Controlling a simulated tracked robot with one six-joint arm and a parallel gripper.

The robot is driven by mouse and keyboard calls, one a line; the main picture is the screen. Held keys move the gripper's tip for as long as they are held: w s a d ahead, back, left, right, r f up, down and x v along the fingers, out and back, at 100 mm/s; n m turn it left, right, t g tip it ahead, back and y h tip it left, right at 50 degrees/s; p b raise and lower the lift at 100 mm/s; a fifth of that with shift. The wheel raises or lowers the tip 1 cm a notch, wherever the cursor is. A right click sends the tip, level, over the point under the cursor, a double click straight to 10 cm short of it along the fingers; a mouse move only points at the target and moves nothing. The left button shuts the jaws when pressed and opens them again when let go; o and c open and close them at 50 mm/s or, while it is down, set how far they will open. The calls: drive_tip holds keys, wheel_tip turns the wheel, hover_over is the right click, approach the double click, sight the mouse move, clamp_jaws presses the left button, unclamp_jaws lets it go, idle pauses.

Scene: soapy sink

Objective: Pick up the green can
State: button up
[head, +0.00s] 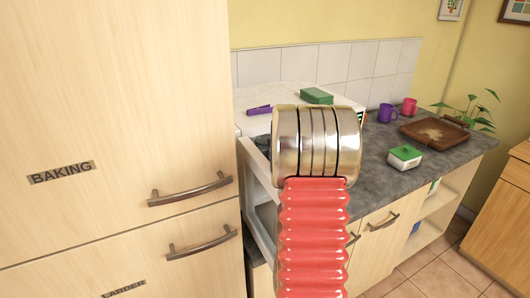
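I see no clear green can. A small green thing (433,187) shows partly on the open shelf under the counter at the right; it is too small to tell what it is. A flat green block (316,96) lies on the white appliance (340,101). A white box with a green top (405,157) sits on the grey counter. My arm, with red bellows and a metal joint, stands in the middle and hides part of the counter and appliance. My gripper is not in view.
Tall wooden cupboards (110,120) with handles fill the left. The grey counter (382,165) holds a purple mug (387,113), a pink mug (409,107), a brown tray (408,131) and a plant (474,110). A purple object (259,110) lies on the appliance. Tiled floor (450,275) is clear at lower right.

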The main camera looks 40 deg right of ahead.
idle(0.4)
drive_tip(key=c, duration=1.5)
